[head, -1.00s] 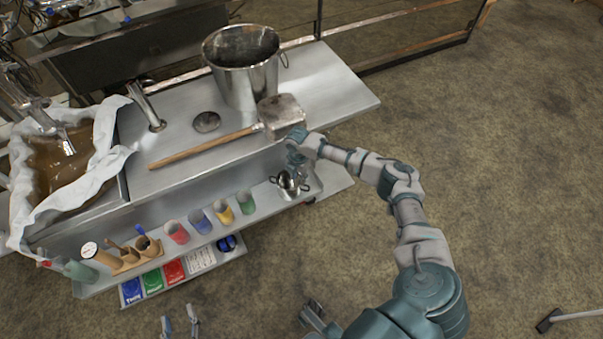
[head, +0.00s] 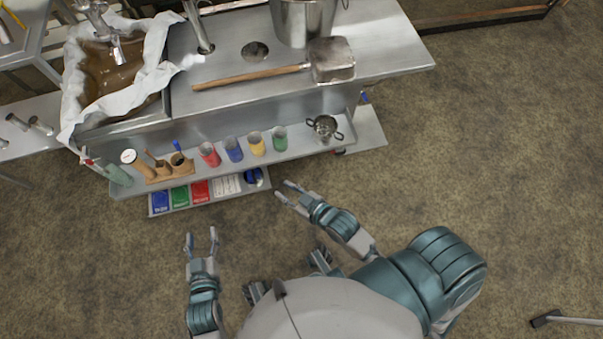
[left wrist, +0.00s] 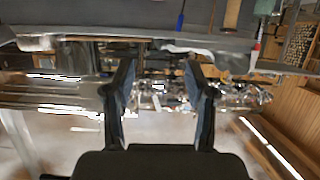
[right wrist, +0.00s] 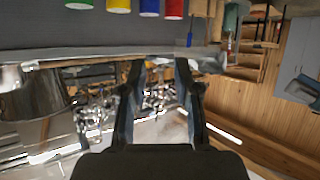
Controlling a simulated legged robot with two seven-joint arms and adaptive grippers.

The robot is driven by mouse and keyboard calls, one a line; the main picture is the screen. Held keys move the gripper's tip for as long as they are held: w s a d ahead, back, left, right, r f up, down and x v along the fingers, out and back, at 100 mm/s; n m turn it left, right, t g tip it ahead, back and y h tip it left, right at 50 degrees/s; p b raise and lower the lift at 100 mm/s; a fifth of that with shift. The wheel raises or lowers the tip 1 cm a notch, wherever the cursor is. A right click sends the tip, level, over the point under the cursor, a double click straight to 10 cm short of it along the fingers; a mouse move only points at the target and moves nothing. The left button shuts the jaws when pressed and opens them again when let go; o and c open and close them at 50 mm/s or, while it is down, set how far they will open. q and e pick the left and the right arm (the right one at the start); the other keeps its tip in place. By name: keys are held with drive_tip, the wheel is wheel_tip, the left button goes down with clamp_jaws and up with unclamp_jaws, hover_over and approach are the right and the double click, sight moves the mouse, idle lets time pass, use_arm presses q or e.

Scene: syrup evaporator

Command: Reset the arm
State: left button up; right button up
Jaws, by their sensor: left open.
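My left gripper (head: 201,240) is open and empty over the floor in front of the bench, its fingers pointing toward the bench. Its two spread fingers also show in the left wrist view (left wrist: 158,75). My right gripper (head: 283,190) is open and empty, a little in front of the low shelf and apart from it. Its spread fingers show in the right wrist view (right wrist: 160,75) with nothing between them.
A steel bench (head: 390,60) carries a bucket (head: 303,20) and a wooden-handled scoop (head: 332,60). Its front shelf (head: 297,146) holds several coloured cups and a small steel pot (head: 324,130). Syrup (head: 110,75) fills the cloth-lined basin at left. The floor at right is clear apart from a tool (head: 548,318).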

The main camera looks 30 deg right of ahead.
drive_tip(key=d+r+m, duration=0.1)
drive_tip(key=s+d+r+m+t+h, duration=0.1)
drive_tip(key=s+d+r, duration=0.1)
drive_tip(key=d, duration=0.1)
drive_tip(key=shift+m+h, duration=0.4)
drive_tip(key=shift+a, duration=0.1)
